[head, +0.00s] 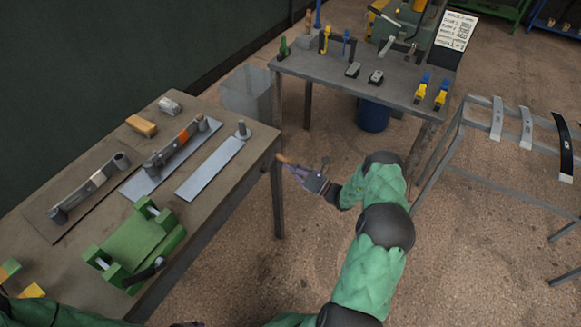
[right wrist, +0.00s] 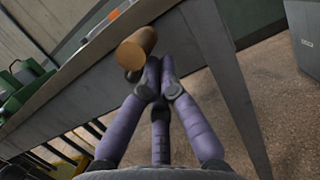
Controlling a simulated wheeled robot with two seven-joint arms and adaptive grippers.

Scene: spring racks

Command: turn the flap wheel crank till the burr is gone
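A short wooden crank handle (head: 283,158) sticks out at the right end of the brown bench. It shows larger in the right wrist view (right wrist: 137,47), with a small grey piece under it. My right gripper (head: 300,170) is at this end of the bench. In the right wrist view its purple fingers (right wrist: 158,72) are drawn together, tips right beside the handle. I see no handle between them, and cannot tell whether they touch it. I cannot make out the flap wheel or the burr. My left gripper is out of view.
The bench (head: 230,190) holds several metal strips and a green fixture (head: 140,240). A grey bin (head: 247,92) stands behind it. A second table (head: 330,68) carries tools and a machine. A rack (head: 480,120) with leaf springs is at right. Floor between is clear.

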